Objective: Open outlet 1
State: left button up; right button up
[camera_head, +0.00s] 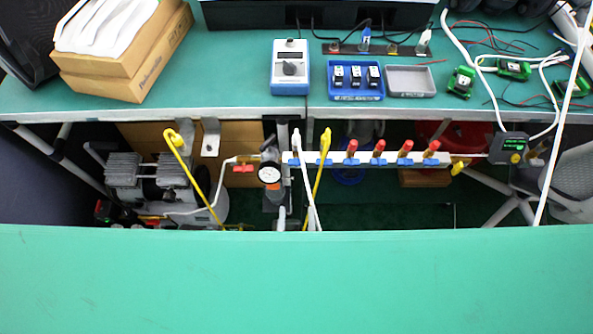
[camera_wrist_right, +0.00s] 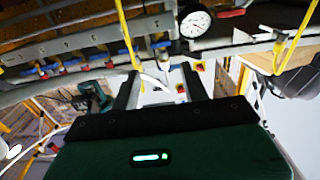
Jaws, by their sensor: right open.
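The manifold (camera_head: 340,158) is a white bar with a row of blue valve handles below the bench top. The blue handle nearest the gauge, which seems to be outlet 1 (camera_head: 294,162), has a white hose fitting above it. In the right wrist view a blue handle (camera_wrist_right: 161,43) shows by the gauge, just beyond my right gripper (camera_wrist_right: 160,86). That gripper is open, its two dark fingers apart, with the white hose between or behind them. Whether a finger touches anything is unclear. I cannot make out the right gripper in the head view. My left gripper is not in view.
The pressure gauge (camera_head: 270,172) and a red handle (camera_head: 243,169) are left of the manifold. A yellow hose (camera_head: 318,180) hangs beside outlet 1. Other outlets carry red plugs (camera_head: 378,146). A compressor (camera_head: 150,175) stands at the left.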

aim_at(296, 165)
jog(key=w, duration=1.1)
jog(key=c, duration=0.7)
